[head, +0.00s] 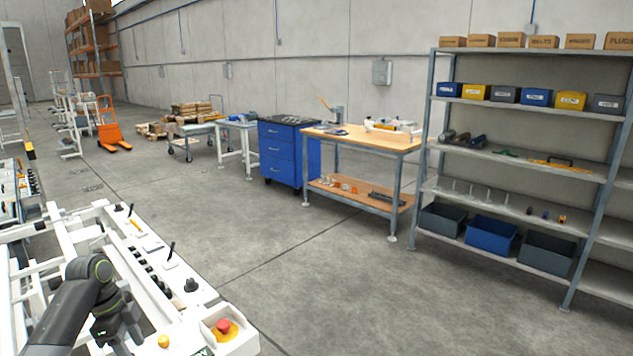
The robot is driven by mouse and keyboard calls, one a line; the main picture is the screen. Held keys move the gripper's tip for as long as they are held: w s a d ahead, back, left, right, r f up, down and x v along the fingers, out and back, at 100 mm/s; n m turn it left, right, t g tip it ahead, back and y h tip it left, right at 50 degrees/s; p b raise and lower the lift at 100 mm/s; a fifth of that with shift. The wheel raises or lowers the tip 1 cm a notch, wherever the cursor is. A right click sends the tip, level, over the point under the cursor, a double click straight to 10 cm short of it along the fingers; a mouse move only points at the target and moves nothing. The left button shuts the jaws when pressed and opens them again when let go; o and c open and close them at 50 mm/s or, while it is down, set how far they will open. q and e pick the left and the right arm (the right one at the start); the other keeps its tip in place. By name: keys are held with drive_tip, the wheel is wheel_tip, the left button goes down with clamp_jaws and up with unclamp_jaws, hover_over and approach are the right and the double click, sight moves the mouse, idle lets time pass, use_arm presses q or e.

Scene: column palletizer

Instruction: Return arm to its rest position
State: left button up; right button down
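A dark grey arm of mine comes in at the lower left of the head view, bends at a rounded joint and points down over a white machine frame. The end of this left arm, with the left gripper (120,335), is dark and small near the bottom edge. Its fingers are not clear, so I cannot see whether it is open or shut. I make out no object held there. My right arm and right gripper are not in view.
The white frame carries a control panel with a red emergency button (223,325) close to the arm. Bare concrete floor (330,275) lies beyond. A wooden workbench (365,140), a blue drawer cabinet (283,155) and a metal shelf rack (520,155) with bins stand along the wall.

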use_arm(q)
drive_tip(key=s+d+f+n+t+y, duration=0.1)
drive_tip(key=s+d+f+n, duration=0.25)
drive_tip(key=s+f, duration=0.45)
drive_tip(key=s+d+f+n+y, duration=0.1)
drive_tip(key=s+d+f+n, duration=0.1)
drive_tip(key=s+d+f, duration=0.45)
drive_tip(key=s+d+r+n+t+y, duration=0.15)
drive_tip(key=s+n, duration=0.35)
drive_tip(key=s, duration=0.5)
drive_tip(key=s+d+r+n+t+y, duration=0.15)
drive_tip(key=s+n, duration=0.35)
drive_tip(key=s, duration=0.5)
wheel_tip(320, 180, down, 26)
drive_tip(key=a+g+h+b, duration=0.1)
drive_tip(key=a+g+b, duration=0.1)
drive_tip(key=a+b, duration=0.1)
drive_tip(key=s+d+f+b, duration=0.1)
drive_tip(key=s+f+b, duration=0.1)
drive_tip(key=s+f, duration=0.5)
drive_tip(key=s+f+b, duration=0.1)
drive_tip(key=s+f, duration=0.7)
drive_tip(key=f, duration=0.5)
drive_tip(key=shift+d+f+g+h+b, duration=0.25)
drive_tip(key=shift+d+g+h+b, duration=0.05)
drive_tip(key=shift+d+g+b, duration=0.1)
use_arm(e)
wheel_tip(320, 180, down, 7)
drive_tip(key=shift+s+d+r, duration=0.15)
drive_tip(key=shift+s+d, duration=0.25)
